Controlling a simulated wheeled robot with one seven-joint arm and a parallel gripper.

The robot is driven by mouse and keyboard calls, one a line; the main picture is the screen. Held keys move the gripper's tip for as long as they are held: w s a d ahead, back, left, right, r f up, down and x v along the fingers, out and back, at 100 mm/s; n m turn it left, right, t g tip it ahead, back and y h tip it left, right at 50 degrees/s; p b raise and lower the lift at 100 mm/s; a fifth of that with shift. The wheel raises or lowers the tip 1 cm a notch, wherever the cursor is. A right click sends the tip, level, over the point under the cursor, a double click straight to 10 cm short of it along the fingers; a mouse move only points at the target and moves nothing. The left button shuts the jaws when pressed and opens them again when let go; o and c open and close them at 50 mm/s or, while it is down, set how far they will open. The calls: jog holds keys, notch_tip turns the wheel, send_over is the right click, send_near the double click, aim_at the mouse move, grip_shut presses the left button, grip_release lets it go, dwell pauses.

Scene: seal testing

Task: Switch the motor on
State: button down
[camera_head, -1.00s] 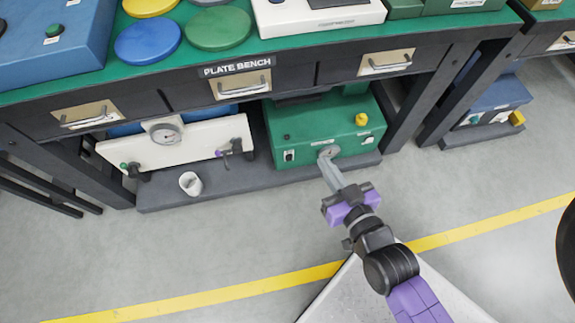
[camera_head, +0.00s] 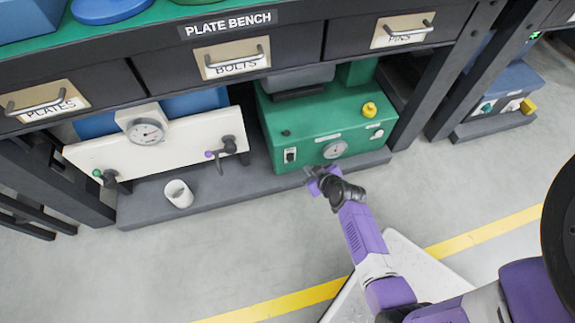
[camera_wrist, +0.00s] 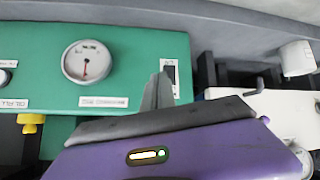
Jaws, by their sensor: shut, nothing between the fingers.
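A green motor box (camera_head: 312,120) sits on the shelf under the plate bench. The wrist view shows the box inverted, with the gauge (camera_wrist: 87,62) left of the switch (camera_wrist: 172,76). My gripper (camera_head: 309,171) is shut and empty, just in front of the box's lower left front. In the wrist view its fingertips (camera_wrist: 158,80) overlap the switch plate's left edge. I cannot tell whether they touch it.
Left of the green box stands a white panel (camera_head: 110,152) with a dial and handles. A white cup (camera_head: 178,193) stands on the grey shelf (camera_head: 230,187). Drawers (camera_head: 230,57) hang above the box. The floor in front is clear.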

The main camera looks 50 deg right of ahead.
aim_at(291, 158)
jog(key=s+a+f+n+g+y, duration=0.1)
jog(key=a+f+n+y, duration=0.1)
jog(key=a+f+n, duration=0.1)
jog(key=shift+a+f, duration=0.65)
jog(key=shift+a, duration=0.3)
jog(key=w+d+f+b, duration=0.1)
jog(key=w+d+b, duration=0.2)
jog(key=w, duration=0.4)
jog(key=shift+d, duration=0.9)
jog(key=shift+w+d, duration=0.1)
jog(key=shift+w, duration=0.05)
dwell(0.8)
jog(key=shift+w+d+f+b, duration=0.1)
jog(key=shift+w+d+b, duration=0.1)
jog(key=shift+w+b, duration=0.15)
